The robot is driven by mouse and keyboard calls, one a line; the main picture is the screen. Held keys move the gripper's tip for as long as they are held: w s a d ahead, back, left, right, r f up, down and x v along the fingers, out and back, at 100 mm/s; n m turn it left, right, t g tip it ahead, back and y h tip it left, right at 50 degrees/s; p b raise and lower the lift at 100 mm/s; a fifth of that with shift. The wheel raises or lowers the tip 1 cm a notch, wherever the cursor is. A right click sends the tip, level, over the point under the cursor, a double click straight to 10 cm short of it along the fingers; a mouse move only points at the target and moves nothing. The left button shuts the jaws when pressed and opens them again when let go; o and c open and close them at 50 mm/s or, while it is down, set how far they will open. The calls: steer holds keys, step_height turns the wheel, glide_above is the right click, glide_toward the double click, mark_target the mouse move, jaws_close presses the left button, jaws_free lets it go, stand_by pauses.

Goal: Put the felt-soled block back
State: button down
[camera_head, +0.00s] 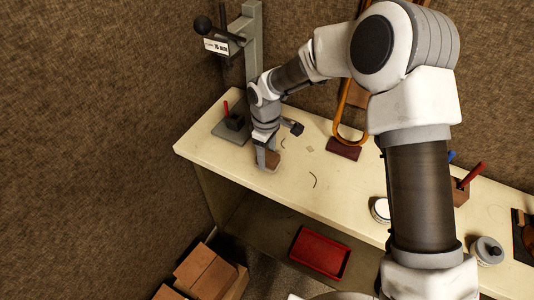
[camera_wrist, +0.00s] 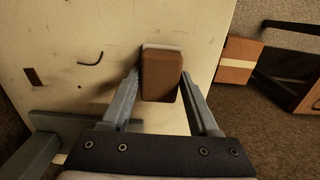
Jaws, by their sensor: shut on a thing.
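The felt-soled block is a brown block (camera_wrist: 161,76) with a pale strip along its far edge in the wrist view. My gripper (camera_wrist: 159,78) has one finger on each side of it and is shut on it. In the head view the block (camera_head: 271,159) shows beside the fingers of my gripper (camera_head: 265,159), low over the left part of the cream bench (camera_head: 225,163), near its front edge. I cannot tell whether its sole touches the bench top.
A grey press stand (camera_head: 253,50) with a "16 mm" label stands behind left. A white tin (camera_head: 381,210), a red-handled tool (camera_head: 473,173) and a lidded jar (camera_head: 487,250) are right. A red tray (camera_head: 320,252) and cartons (camera_head: 205,272) sit below.

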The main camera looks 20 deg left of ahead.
steer(key=shift+c, duration=0.7)
jaws_free()
steer(key=shift+f, duration=0.1)
step_height(320, 180, up, 12)
steer(key=shift+a, duration=0.1)
